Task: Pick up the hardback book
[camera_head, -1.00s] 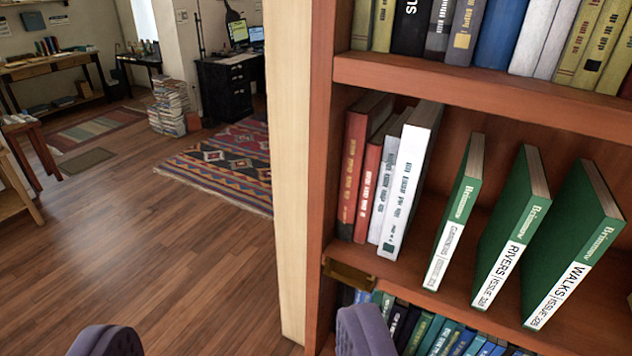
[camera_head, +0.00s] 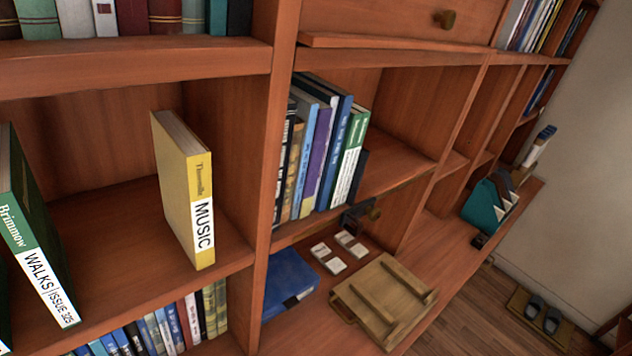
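A yellow book (camera_head: 186,195) with "MUSIC" on its white label stands upright and alone on a wooden shelf, with bare shelf on both sides. A green book (camera_head: 38,245) labelled "WALKS ISSUE" stands at the left edge of the same shelf, partly cut off. A row of books (camera_head: 318,150), with blue, purple and green spines, stands in the compartment to the right. The frames do not show which of these is the hardback book. My gripper is not in view now.
A vertical divider (camera_head: 268,170) separates the two compartments. Below are a blue box-like item (camera_head: 288,280), a wooden slatted object (camera_head: 385,300) and a row of books (camera_head: 165,325). A teal holder (camera_head: 485,205) stands at the right. Slippers (camera_head: 542,315) lie on a floor mat.

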